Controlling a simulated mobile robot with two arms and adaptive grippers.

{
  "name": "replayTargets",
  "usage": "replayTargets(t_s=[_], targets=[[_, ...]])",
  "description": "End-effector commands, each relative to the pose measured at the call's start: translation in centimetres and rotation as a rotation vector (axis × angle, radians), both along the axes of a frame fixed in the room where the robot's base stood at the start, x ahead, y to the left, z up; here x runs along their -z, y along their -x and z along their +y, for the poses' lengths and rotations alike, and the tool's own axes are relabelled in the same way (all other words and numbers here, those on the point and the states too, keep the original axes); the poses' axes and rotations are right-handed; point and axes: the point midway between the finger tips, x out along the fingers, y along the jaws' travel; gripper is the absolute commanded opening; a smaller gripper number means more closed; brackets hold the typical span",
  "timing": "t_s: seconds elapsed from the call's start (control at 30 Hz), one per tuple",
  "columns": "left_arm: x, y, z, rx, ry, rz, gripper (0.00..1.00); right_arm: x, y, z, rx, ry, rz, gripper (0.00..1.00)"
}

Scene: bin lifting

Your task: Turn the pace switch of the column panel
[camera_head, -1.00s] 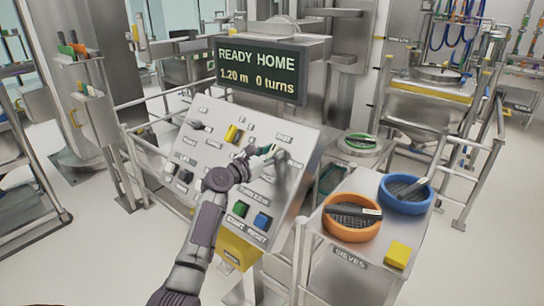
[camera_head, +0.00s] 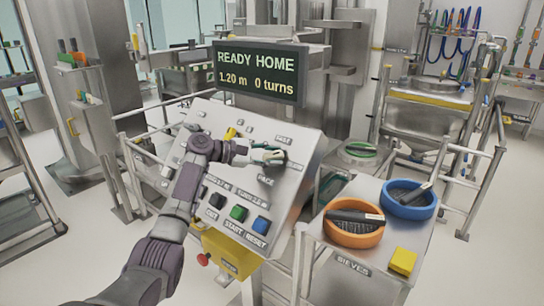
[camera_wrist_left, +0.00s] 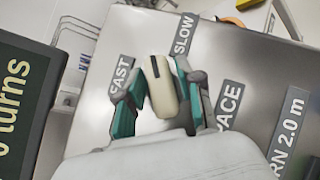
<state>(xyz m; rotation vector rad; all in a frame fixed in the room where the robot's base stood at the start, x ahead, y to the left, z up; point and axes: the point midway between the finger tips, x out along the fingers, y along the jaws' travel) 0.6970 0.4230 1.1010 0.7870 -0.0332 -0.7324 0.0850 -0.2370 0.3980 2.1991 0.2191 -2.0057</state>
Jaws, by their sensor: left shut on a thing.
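The column panel (camera_head: 212,112) is a sloped grey board with labelled controls. My left gripper (camera_head: 268,155) is at its upper right, by the labels PACE and FAST. In the left wrist view the pace switch (camera_wrist_left: 160,88) is a cream oblong knob with a dark mark at its upper end. It sits between the FAST and SLOW labels, above the PACE label (camera_wrist_left: 229,104). The two teal-padded fingers of my left gripper (camera_wrist_left: 160,100) are shut on it, one on each side. In the head view the gripper mostly hides the knob. My right gripper is not in view.
A display (camera_head: 256,72) above the panel reads READY HOME, 1.20 m, 0 turns. Green (camera_head: 239,213) and blue (camera_head: 261,225) buttons are low on the panel. A side table (camera_head: 385,275) at the right holds an orange sieve (camera_head: 352,238) and a blue sieve (camera_head: 408,211).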

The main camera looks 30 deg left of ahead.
Motion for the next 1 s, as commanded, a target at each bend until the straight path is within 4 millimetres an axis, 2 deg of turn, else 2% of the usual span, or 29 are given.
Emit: replayTargets(t_s=[0.5,1.0], targets=[[0.2,0.1,-0.1,0.27,-0.322,-0.019,0.01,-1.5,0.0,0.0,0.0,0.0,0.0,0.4],[0.5,0.2,0.0,0.36,-0.431,-0.029,0.01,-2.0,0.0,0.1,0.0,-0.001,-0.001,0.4]])
